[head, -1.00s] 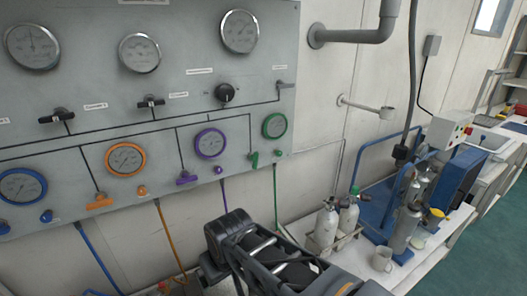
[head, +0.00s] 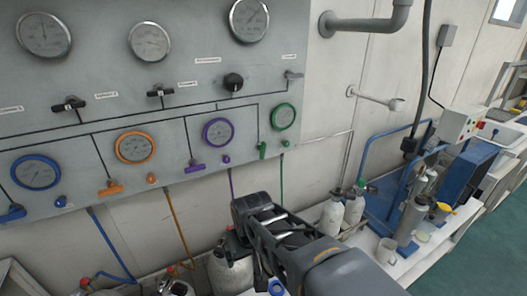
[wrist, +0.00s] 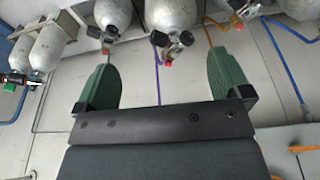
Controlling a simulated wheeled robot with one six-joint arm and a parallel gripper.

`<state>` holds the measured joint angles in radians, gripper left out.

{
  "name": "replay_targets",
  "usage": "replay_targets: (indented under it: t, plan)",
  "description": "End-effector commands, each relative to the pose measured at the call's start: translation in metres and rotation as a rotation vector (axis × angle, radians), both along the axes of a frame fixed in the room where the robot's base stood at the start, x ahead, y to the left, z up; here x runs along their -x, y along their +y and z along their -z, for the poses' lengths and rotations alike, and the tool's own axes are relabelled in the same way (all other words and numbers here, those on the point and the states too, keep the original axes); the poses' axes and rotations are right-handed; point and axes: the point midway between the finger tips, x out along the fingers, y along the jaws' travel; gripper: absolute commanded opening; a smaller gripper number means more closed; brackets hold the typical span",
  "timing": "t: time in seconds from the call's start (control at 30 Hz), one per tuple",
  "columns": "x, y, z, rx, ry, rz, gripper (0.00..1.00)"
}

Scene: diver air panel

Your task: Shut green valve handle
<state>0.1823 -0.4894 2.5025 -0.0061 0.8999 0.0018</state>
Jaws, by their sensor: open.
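The green valve handle (head: 262,150) is on the grey panel's lower right, just below and left of the green-ringed gauge (head: 283,117). It stands upright, in line with the pipe line above it. A green hose hangs below. My gripper shows in the wrist view (wrist: 164,85), its two green fingers wide apart with nothing between them. The green handle cannot be made out in the wrist view. In the head view my arm is below the panel, apart from the handle, and my fingers are not visible there.
Purple (head: 194,168), orange (head: 110,188) and blue (head: 12,213) handles lie crosswise left of the green one. Gas cylinders (wrist: 172,14) stand along the wall below the panel. A bench with white bottles (head: 332,215) and a blue machine (head: 465,175) is at right.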

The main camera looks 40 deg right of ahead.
Motion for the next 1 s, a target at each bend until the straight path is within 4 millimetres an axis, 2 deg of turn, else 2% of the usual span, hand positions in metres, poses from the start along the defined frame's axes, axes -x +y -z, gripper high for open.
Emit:
replay_targets:
  t: [0.13,0.2,0.3,0.4,0.5,0.6,0.67,0.8,1.0]
  plan:
    - [-0.008,-0.080,0.016,0.107,0.003,0.135,0.96]
    - [-0.017,-0.125,0.022,0.209,-0.055,0.118,0.96]
    - [-0.028,-0.179,0.023,0.366,-0.147,0.031,0.96]
    - [-0.041,-0.223,0.019,0.531,-0.249,-0.109,0.96]
    - [-0.056,-0.250,0.008,0.698,-0.363,-0.285,0.96]
    - [-0.074,-0.258,-0.008,0.852,-0.485,-0.470,0.96]
    - [-0.086,-0.254,-0.019,0.939,-0.562,-0.578,0.96]
    - [-0.108,-0.232,-0.049,1.114,-0.732,-0.791,0.96]
    - [-0.118,-0.208,-0.078,1.281,-0.878,-0.942,0.96]
